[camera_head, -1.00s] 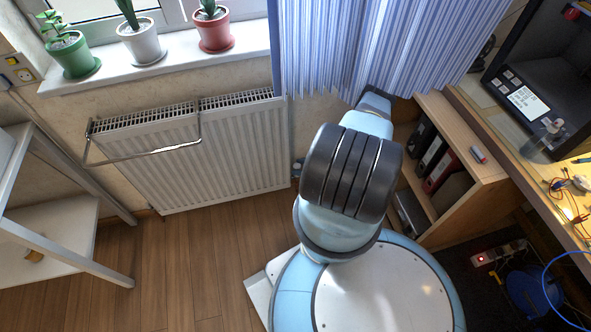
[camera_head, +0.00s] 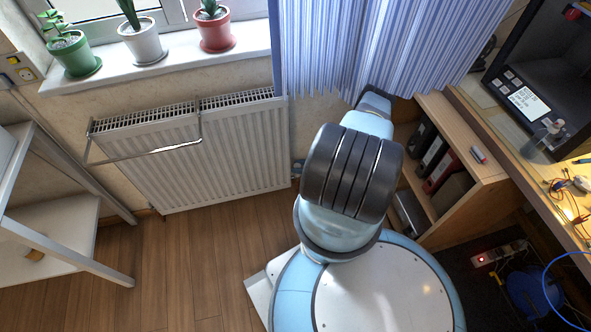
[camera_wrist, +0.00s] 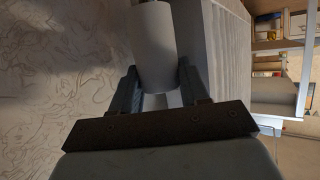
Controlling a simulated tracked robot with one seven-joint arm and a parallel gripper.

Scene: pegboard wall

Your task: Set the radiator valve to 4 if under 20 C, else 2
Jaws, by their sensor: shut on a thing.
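The white panel radiator (camera_head: 225,155) hangs on the wall below the window. In the wrist view its pale ribbed body (camera_wrist: 225,60) is close on the right. A plain white cylindrical valve head (camera_wrist: 153,40) stands between the two dark fingers of my gripper (camera_wrist: 156,68), which is shut on it. No numbers or pointer on the valve head can be read. The gripper is hidden behind my arm in the head view. No thermometer or temperature reading can be made out.
A wall (camera_wrist: 50,80) is close on the left in the wrist view. A towel rail (camera_head: 150,153) juts from the radiator. A blue curtain (camera_head: 375,45) hangs at the right. A wooden shelf unit (camera_head: 460,150) stands right of my arm. Wooden floor (camera_head: 190,260) is clear.

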